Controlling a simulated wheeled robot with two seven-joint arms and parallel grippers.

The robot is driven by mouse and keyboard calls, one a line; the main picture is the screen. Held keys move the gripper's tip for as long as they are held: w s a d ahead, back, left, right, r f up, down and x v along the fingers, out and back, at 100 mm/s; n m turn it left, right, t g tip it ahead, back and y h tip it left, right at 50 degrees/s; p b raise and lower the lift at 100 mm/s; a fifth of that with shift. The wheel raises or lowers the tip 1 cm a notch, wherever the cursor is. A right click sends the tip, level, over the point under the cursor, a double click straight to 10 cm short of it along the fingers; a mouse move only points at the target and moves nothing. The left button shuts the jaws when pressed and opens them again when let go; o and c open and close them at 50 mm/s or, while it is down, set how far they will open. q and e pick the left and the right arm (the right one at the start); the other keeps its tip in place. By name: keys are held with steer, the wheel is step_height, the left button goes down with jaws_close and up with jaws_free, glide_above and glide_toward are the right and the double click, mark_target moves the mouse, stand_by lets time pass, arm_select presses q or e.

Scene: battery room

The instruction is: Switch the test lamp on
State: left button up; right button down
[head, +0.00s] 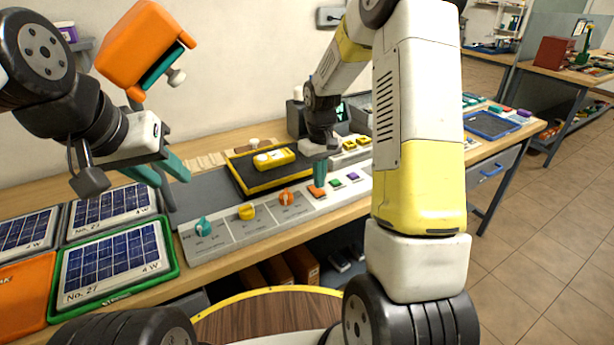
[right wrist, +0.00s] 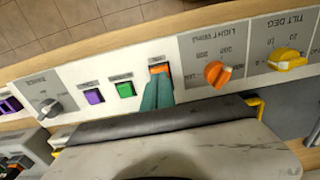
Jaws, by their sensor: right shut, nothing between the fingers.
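The control panel (head: 245,228) runs along the bench's front edge. An orange push button (head: 317,192) sits on it, first in a row with a green and a purple button. My right gripper (head: 320,172) is shut, with nothing between its teal fingers, and points down at this button. In the right wrist view the fingertips (right wrist: 160,86) overlap the orange button (right wrist: 161,68) and partly hide it; I cannot tell whether they press it. An orange lamp-like housing (head: 143,45) hangs at upper left; no glow shows on it. My left gripper (head: 165,175) is open and empty above the solar panels.
Teal, yellow and orange knobs (head: 246,212) stand on the panel left of the buttons. A black tray (head: 240,182) with a yellow device (head: 273,157) lies behind. Solar panels (head: 112,262) cover the bench at left. In the right wrist view a grey knob (right wrist: 50,107) lies beyond the purple button (right wrist: 94,97).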

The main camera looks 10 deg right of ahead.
mark_target(319, 191)
steer(key=shift+f, duration=0.9)
stand_by(0.7)
steer(key=shift+r, duration=3.55)
steer(key=s+a+r+m+t+y, duration=0.1)
steer(key=s+r+t, duration=0.2)
steer(key=s+r, duration=0.5)
steer(key=s+a+r+m+t+y, duration=0.1)
steer(key=s+r+m+t, duration=0.1)
steer(key=s+r, duration=0.7)
steer(key=s+t, duration=0.1)
steer(key=s, duration=0.6)
steer(key=shift+s, duration=0.15)
steer(key=shift+a, duration=0.1)
